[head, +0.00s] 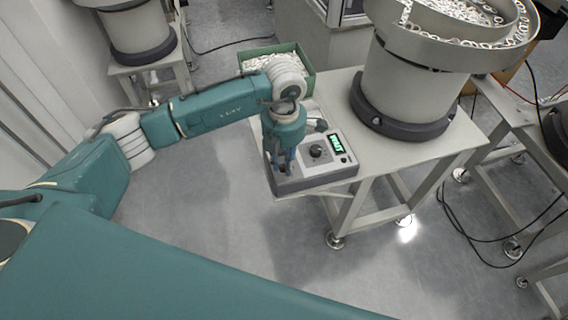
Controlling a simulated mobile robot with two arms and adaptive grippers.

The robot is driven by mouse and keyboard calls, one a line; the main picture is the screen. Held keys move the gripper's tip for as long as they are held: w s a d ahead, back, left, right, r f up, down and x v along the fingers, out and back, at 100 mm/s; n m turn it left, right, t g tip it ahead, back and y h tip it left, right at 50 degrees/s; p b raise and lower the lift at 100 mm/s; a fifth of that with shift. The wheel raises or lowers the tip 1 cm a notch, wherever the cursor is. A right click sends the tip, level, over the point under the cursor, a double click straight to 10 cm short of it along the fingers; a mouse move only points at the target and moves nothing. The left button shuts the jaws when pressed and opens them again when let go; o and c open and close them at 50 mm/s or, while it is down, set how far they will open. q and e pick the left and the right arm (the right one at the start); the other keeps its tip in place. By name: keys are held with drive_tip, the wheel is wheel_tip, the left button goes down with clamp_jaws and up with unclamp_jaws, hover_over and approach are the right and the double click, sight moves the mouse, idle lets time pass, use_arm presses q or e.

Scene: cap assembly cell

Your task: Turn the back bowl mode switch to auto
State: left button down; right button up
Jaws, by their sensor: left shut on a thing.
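The grey control box (318,174) sits on the front edge of the table beside the back bowl feeder (402,90). Its top has a round black knob (317,151) and a lit green display (336,144). My left gripper (284,169) points down over the left part of this panel, shut on a small dark part there, which looks like the mode switch. The fingers mostly hide it, so its setting cannot be read. My right gripper is not in view.
A green bin (311,72) of small white parts stands behind my left gripper. The light table top (437,150) is bare in front of the bowl feeder. Another feeder (140,32) stands at the back left. Cables lie on the floor at right.

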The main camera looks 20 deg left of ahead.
use_arm(q)
drive_tip(key=n+b, duration=0.1)
drive_tip(key=n, duration=0.3)
drive_tip(key=shift+n+b, duration=0.4)
drive_tip(key=shift+n, duration=1.4)
drive_tip(key=shift+f, duration=0.1)
drive_tip(key=shift+s, duration=0.1)
drive_tip(key=c, duration=1.5)
unclamp_jaws()
drive_tip(key=shift+c, duration=0.2)
